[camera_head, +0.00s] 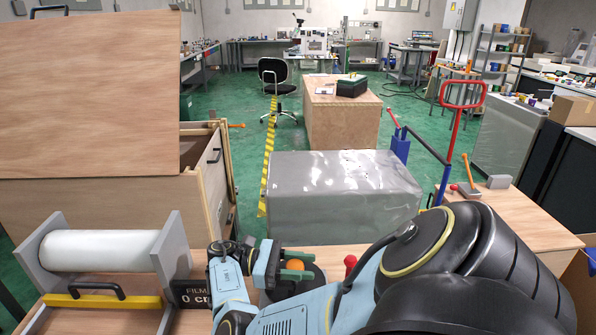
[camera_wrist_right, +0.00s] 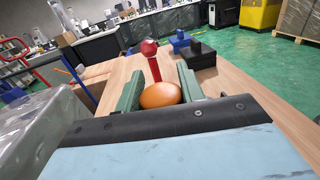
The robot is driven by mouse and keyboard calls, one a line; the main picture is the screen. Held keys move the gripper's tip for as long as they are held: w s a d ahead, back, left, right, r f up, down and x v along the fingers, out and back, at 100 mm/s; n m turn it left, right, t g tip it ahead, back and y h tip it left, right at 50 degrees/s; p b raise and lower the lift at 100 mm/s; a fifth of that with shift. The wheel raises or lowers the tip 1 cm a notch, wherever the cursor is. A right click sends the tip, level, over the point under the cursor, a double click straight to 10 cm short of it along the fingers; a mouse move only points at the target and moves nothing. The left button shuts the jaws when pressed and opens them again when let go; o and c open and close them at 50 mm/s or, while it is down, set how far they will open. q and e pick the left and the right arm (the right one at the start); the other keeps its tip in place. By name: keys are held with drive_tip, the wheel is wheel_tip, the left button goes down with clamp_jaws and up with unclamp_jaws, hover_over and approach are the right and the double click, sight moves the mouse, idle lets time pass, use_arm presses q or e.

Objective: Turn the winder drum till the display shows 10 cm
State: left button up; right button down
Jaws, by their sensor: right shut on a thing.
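The winder stands at the lower left of the head view. Its white drum (camera_head: 98,250) lies level between two grey side plates. The display (camera_head: 193,292) beside it reads "FILM 0 cm"; its right part is cut off by my arm. My right gripper (camera_head: 295,265) is to the right of the display, with its green fingers shut on an orange rounded knob (camera_head: 295,264). In the right wrist view the knob (camera_wrist_right: 160,95) sits between the two fingers. What the knob is fixed to is mostly hidden. My left gripper is not in view.
A yellow bar (camera_head: 103,301) with a black handle lies in front of the drum. A red-topped lever (camera_wrist_right: 151,60) stands just beyond the knob. A grey wrapped block (camera_head: 340,190) is behind my gripper. A wooden crate (camera_head: 85,100) rises behind the winder.

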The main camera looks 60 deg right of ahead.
idle(0.3)
drive_tip(key=c, duration=0.9)
unclamp_jaws()
drive_tip(key=shift+s, duration=0.15)
wheel_tip(320, 180, up, 10)
drive_tip(key=p, duration=0.2)
drive_tip(key=shift+p, duration=0.35)
